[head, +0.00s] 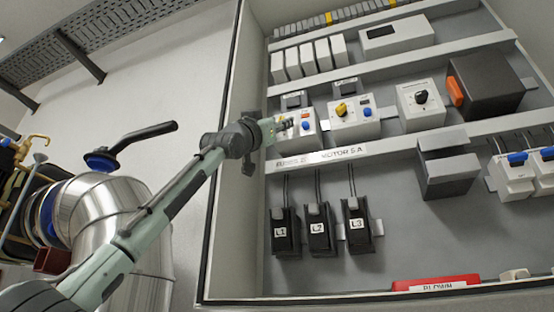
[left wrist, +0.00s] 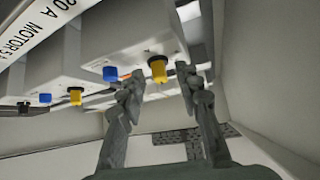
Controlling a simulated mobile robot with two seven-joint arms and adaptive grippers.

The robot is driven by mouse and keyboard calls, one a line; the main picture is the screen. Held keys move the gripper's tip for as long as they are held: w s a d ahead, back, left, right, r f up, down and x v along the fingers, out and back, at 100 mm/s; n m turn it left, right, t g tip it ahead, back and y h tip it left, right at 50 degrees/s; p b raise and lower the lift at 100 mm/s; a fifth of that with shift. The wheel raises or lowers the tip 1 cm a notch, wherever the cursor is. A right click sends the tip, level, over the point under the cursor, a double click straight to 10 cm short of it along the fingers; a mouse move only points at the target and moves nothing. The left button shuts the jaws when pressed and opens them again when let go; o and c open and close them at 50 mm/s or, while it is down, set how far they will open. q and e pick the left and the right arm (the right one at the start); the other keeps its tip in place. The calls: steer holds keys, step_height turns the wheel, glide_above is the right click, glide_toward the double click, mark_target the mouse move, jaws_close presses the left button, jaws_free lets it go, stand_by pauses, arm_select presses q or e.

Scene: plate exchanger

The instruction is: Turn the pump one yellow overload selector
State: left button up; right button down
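Two white overload units with yellow selectors sit side by side on the upper rail. Their small labels are unreadable, so I cannot confirm which is pump one. My left gripper (head: 282,125) is at the front of the left unit (head: 306,138) and largely hides its selector. In the left wrist view, that yellow selector (left wrist: 157,68) shows between and just beyond the fingertips of my open left gripper (left wrist: 162,76), with a gap on each side. A blue button (left wrist: 110,73) is beside it. The other unit's yellow selector (head: 341,110) is clear. My right gripper is not in view.
A white box with a black knob (head: 420,97) and a dark box with an orange handle (head: 455,91) are farther right. Black fuse holders (head: 319,236) hang below. The cabinet's left wall (head: 224,200) is close to my left arm. A silver duct (head: 105,215) stands outside.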

arm_select(q)
steer(key=shift+f, duration=0.1)
steer(key=v, duration=1.2)
steer(key=shift+o, duration=0.4)
